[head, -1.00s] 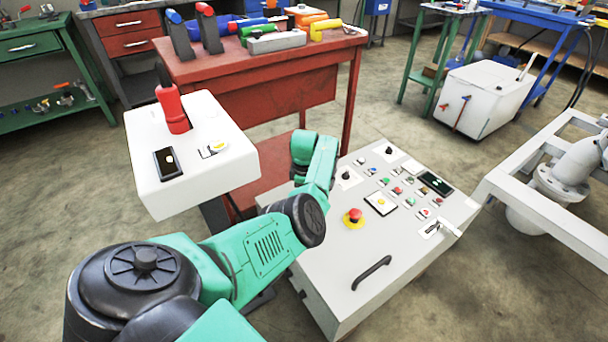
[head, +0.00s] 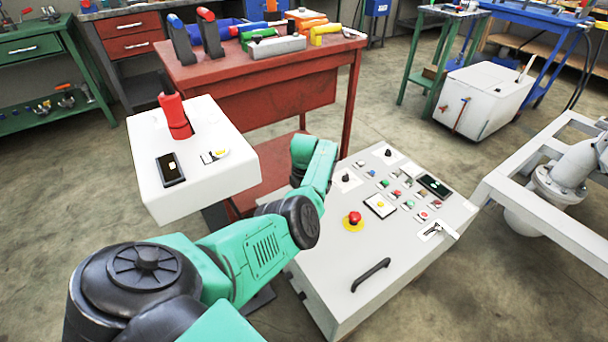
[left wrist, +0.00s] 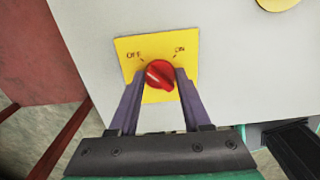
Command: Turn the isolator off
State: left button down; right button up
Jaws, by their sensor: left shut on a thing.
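The isolator is a red rotary knob (left wrist: 160,74) on a yellow plate (left wrist: 125,45) marked OFF at upper left and ON at upper right. The plate is on a pale grey panel face. My left gripper (left wrist: 157,80) is shut on the knob, with one finger on each side of it. The knob's raised ridge appears to slant from upper left to lower right. In the head view my left arm reaches behind the sloped control console, and its gripper and the isolator are hidden there. My right gripper is not in view.
The sloped console (head: 335,245) carries a red emergency button (head: 354,217), several small buttons and a black handle (head: 371,275). A white box (head: 205,186) with a red upright part (head: 176,117) stands left of it. A red workbench (head: 270,65) is behind.

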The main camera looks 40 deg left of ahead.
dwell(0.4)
pick_arm(q)
jog(key=shift+c, duration=1.8)
grip_release()
jog(key=shift+r, duration=0.15)
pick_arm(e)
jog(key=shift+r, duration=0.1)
pick_arm(q)
notch_tip(320, 180, up, 7)
jog(key=p, duration=0.3)
jog(key=shift+r, duration=0.15)
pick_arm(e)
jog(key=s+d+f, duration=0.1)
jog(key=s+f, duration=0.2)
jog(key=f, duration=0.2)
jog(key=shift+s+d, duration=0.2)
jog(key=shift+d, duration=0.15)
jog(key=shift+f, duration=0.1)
